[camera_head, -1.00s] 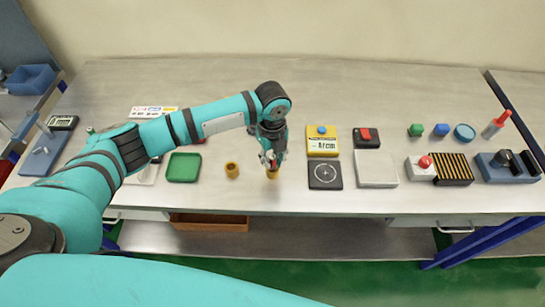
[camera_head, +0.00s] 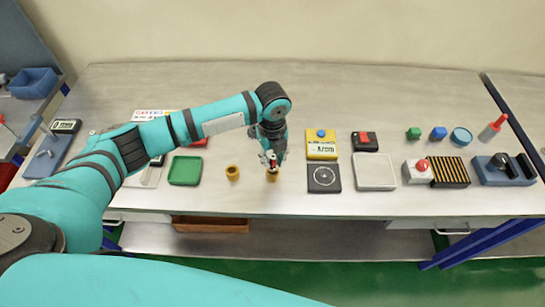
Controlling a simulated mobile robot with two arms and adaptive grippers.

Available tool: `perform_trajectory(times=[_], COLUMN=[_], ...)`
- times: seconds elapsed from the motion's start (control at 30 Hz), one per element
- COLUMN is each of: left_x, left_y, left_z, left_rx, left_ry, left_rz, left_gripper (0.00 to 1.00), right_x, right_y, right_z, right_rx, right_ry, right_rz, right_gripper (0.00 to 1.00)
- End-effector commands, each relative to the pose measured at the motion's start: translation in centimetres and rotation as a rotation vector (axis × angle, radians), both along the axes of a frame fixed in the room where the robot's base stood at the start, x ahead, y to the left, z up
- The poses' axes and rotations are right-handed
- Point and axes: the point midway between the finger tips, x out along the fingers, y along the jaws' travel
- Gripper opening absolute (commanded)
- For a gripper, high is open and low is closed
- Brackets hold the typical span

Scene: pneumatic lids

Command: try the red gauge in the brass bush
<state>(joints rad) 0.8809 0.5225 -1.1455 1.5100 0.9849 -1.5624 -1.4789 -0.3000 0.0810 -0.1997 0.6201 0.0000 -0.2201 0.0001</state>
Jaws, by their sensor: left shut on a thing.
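My left gripper (camera_head: 270,158) points down over the bench and is shut on a small, mostly hidden thing. A bit of red shows at the fingertips, which fits the red gauge. Directly below is a brass bush (camera_head: 272,177), standing on the bench and partly covered by the gripper. I cannot tell whether the held thing is inside the bush or just above it. A second brass bush (camera_head: 233,173) stands to the left, open side up and apart from the gripper. My right gripper is out of view.
A green tray (camera_head: 185,170) lies left of the bushes. A yellow display unit (camera_head: 321,145) and a black pad (camera_head: 324,178) stand close on the right, with a white tray (camera_head: 374,172) beyond.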

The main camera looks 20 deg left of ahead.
Motion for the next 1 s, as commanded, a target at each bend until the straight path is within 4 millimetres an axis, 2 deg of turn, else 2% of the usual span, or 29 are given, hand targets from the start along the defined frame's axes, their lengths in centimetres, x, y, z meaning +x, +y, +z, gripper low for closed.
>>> perform_trajectory(times=[0.37,0.8,1.0], left_x=[0.0,0.0,0.0], left_y=[0.0,0.0,0.0], left_z=[0.4,3.0,4.1], left_rx=[-0.001,0.0,-0.001], left_ry=[-0.001,0.0,-0.001], left_rz=[0.0,0.0,0.0], left_gripper=[0.0,0.0,0.0], right_x=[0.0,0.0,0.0], right_y=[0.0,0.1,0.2], right_z=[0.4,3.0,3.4], right_rx=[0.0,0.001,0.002], right_ry=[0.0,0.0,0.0], right_rz=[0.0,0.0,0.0], right_gripper=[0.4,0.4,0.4])
